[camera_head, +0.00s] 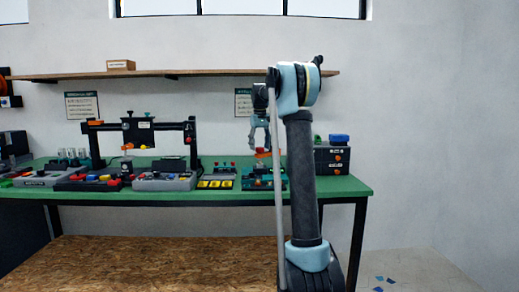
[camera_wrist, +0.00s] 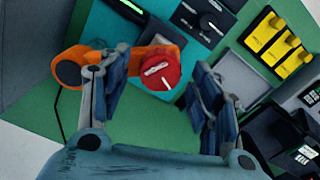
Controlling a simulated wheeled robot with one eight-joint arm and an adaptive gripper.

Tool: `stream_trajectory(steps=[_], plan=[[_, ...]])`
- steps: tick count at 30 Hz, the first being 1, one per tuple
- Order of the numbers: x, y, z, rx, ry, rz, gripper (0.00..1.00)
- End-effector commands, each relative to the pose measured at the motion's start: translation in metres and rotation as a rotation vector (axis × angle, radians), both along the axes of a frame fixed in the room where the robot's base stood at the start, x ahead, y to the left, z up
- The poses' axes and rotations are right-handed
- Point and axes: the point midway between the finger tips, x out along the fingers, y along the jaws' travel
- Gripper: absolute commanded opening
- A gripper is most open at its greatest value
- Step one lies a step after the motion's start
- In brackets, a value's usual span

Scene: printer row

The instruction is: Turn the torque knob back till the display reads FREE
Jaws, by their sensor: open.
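In the wrist view a round red knob (camera_wrist: 161,73) with a white pointer line sits at the end of an orange arm piece (camera_wrist: 90,62). I cannot tell for certain that it is the torque knob. My gripper (camera_wrist: 157,88) is open, with one finger to each side of the red knob in the picture; I see no contact. In the head view my gripper (camera_head: 260,146) hangs above the teal device (camera_head: 250,183) on the bench. A dark strip with a green glow (camera_wrist: 126,8), perhaps the display, is cut off at the top edge; its text is unreadable.
The green bench (camera_head: 345,187) carries several other panels, a black frame (camera_head: 160,126) to the left and a drawer box (camera_head: 331,160) to the right.

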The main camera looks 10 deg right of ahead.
Motion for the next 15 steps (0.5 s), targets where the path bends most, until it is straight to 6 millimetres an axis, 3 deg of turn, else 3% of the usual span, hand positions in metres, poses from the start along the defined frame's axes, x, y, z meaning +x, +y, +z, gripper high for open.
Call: stream_trajectory(steps=[15], plan=[[0.001,0.000,0.084,0.000,0.001,0.000,0.58]])
